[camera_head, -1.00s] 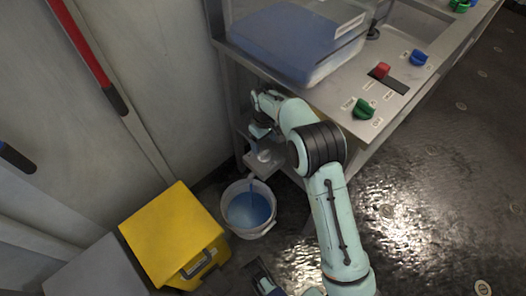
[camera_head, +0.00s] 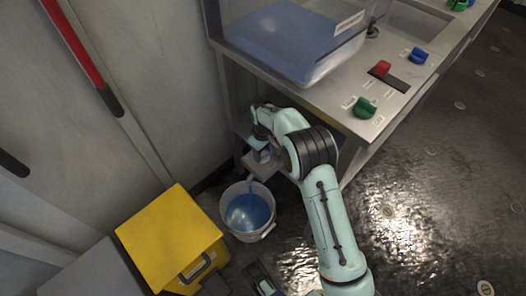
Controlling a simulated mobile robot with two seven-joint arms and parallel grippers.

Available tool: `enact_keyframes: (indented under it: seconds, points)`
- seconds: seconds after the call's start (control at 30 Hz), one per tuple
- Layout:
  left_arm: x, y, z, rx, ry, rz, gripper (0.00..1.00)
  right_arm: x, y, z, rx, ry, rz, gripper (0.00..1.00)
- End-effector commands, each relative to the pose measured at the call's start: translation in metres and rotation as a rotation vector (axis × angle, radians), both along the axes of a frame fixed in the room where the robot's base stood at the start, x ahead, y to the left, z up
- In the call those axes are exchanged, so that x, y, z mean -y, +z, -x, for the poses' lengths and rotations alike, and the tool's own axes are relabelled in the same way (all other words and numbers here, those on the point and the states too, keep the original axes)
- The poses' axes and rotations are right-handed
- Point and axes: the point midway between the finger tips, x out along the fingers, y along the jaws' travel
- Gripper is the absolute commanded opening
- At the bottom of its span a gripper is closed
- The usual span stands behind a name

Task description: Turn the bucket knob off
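A white bucket (camera_head: 228,222) with blue water in it stands on the floor below the bench's left end. A thin blue stream seems to run down into it from a small grey shelf (camera_head: 256,167). My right gripper (camera_head: 262,151) is low at the bench's end, just above that shelf and the bucket. It is small and partly hidden by its own wrist, so I cannot tell whether its fingers are open or shut. I cannot make out a knob at the gripper. On the bench top are a green knob (camera_head: 365,107), a red knob (camera_head: 381,68) and a blue knob (camera_head: 419,55).
A clear bin of blue liquid (camera_head: 295,45) stands on the metal bench (camera_head: 330,95). A yellow box (camera_head: 168,232) with a handle stands left of the bucket. A wall with a red-and-black bar (camera_head: 80,45) bounds the left. Wet dark floor (camera_head: 430,180) lies open at right.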

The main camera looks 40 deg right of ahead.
Motion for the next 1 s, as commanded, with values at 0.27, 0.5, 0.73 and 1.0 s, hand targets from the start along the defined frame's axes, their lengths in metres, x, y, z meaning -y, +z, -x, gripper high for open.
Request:
enact_keyframes:
  seconds: [0.27,0.5,0.73,1.0]
  points:
    - [0.0,0.003,-0.003,0.01,0.0,0.0,0.0,0.0,0.001,0.0,0.0,-0.039,0.0,0.23]
    - [0.002,0.014,-0.013,0.044,-0.002,-0.002,0.0,0.0,0.001,0.0,0.001,-0.177,0.0,0.23]
    - [0.008,0.021,-0.002,0.018,-0.012,0.012,0.0,0.0,0.001,0.0,0.0,-0.384,0.001,0.23]
    - [0.014,0.028,0.009,-0.012,-0.024,0.027,0.0,0.0,0.002,0.0,0.0,-0.641,0.0,0.23]
